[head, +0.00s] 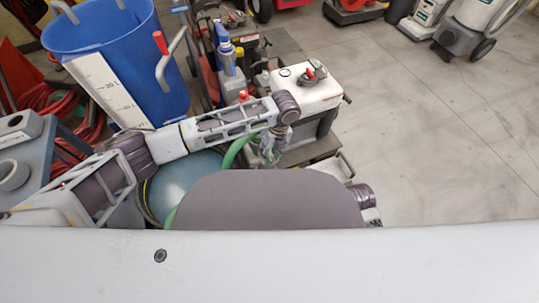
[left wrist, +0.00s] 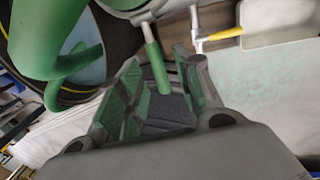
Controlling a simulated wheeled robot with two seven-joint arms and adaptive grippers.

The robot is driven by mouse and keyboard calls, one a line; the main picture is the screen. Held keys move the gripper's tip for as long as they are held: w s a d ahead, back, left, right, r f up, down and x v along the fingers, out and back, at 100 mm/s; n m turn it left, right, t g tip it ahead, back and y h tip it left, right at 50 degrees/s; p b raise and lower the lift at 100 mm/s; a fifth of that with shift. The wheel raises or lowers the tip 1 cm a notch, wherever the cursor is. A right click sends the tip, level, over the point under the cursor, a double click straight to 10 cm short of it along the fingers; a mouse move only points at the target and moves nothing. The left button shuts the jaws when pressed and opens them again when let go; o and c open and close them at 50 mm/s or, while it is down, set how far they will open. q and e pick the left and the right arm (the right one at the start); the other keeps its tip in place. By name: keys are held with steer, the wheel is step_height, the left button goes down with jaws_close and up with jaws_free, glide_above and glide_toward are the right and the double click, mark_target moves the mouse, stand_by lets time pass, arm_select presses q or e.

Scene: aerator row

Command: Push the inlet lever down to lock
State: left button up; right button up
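My left gripper (head: 270,150) hangs below the end of my left arm, beside a green hose (head: 237,150). In the left wrist view its two fingers (left wrist: 157,65) stand apart. A lever with a green grip (left wrist: 154,62) points down into the gap between them; contact with either finger cannot be made out. Its upper end meets a pale round fitting. A second lever with a yellow grip (left wrist: 226,34) sits to the right, outside the fingers. No label shows which one is the inlet lever. My right gripper is not in view.
The thick green hose (left wrist: 58,45) curls close to the left finger. A blue barrel (head: 120,50) with a red-handled lever (head: 162,68) stands at the back left. A white-topped machine (head: 305,95) stands just beyond the left gripper. Open floor (head: 440,130) lies to the right.

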arm_select(q)
steer(key=shift+f, duration=0.35)
jaws_close()
